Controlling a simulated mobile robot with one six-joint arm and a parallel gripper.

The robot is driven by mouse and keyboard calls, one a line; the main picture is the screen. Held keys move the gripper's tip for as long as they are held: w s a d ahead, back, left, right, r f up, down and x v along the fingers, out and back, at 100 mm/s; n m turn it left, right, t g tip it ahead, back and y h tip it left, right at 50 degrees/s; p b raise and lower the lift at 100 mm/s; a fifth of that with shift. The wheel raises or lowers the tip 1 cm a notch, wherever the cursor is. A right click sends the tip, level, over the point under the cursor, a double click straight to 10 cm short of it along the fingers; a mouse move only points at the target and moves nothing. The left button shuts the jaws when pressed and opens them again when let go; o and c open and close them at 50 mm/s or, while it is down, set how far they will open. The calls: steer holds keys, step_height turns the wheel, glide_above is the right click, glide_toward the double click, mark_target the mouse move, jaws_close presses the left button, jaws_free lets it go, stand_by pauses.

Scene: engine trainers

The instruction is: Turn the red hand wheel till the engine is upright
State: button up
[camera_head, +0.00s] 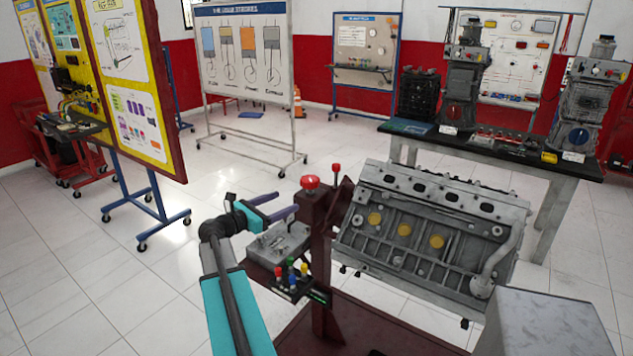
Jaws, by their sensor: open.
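The engine (425,235) is a grey block with yellow round plugs, held at the dark red stand (318,240). It sits tilted, its long side facing me and sloping. A round red knob (310,182) tops the stand's post, and a smaller red knob (336,168) stands just behind it. I cannot tell which of them, if either, is the hand wheel; no spoked rim shows. My gripper (284,205) is open and empty, left of the post.
A grey tray of parts (279,242) and a box with coloured knobs (292,282) sit close below my gripper. A grey box (545,325) is at the lower right. A black-topped bench (560,165) stands behind the engine. Open tiled floor (150,270) lies left.

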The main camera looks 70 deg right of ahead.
mark_target(317, 179)
steer(key=r, duration=0.1)
steer(key=s+d+r, duration=0.1)
steer(key=r, duration=0.1)
steer(key=shift+s+d+r+g+h, duration=0.15)
steer(key=shift+s+d+g+h, duration=0.1)
steer(key=shift+g+h, duration=0.05)
steer(key=shift+d, duration=0.15)
steer(key=p+x, duration=0.3)
steer(key=x, duration=1)
steer(key=shift+s+d, duration=0.25)
steer(key=shift+s, duration=0.05)
steer(key=c, duration=1)
